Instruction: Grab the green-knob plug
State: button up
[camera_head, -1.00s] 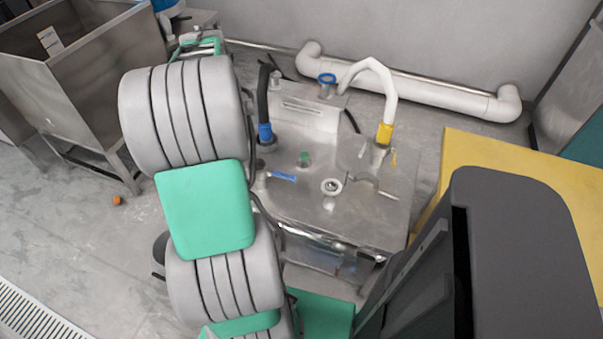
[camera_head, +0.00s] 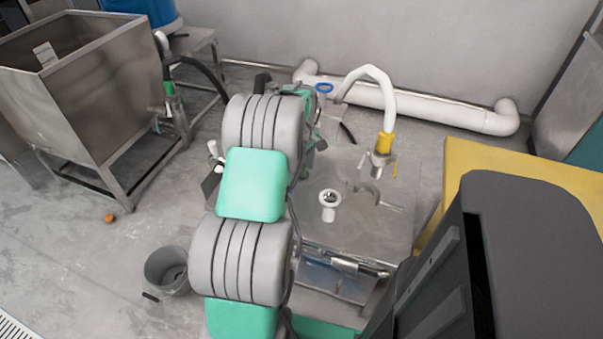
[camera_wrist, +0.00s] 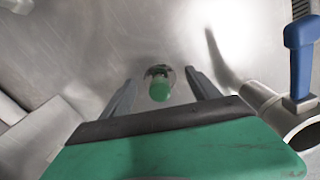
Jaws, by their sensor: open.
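The green-knob plug (camera_wrist: 159,90) stands on the metal top of the machine in the wrist view, with a darker round base around its knob. My gripper (camera_wrist: 160,77) is open, and its two grey fingers reach out on the left and right of the plug. A gap shows between the knob and each finger in the picture; I cannot tell how far the fingertips are above the surface. In the head view my arm covers the plug and my gripper.
A pipe with a blue valve handle (camera_wrist: 301,62) stands close on the right in the wrist view. In the head view, a white hose with a yellow collar (camera_head: 385,143) and a white round fitting (camera_head: 329,203) are on the metal top (camera_head: 350,233). A bucket (camera_head: 165,270) stands on the floor.

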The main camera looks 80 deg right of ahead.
jog(key=shift+c, duration=0.4)
grip_shut()
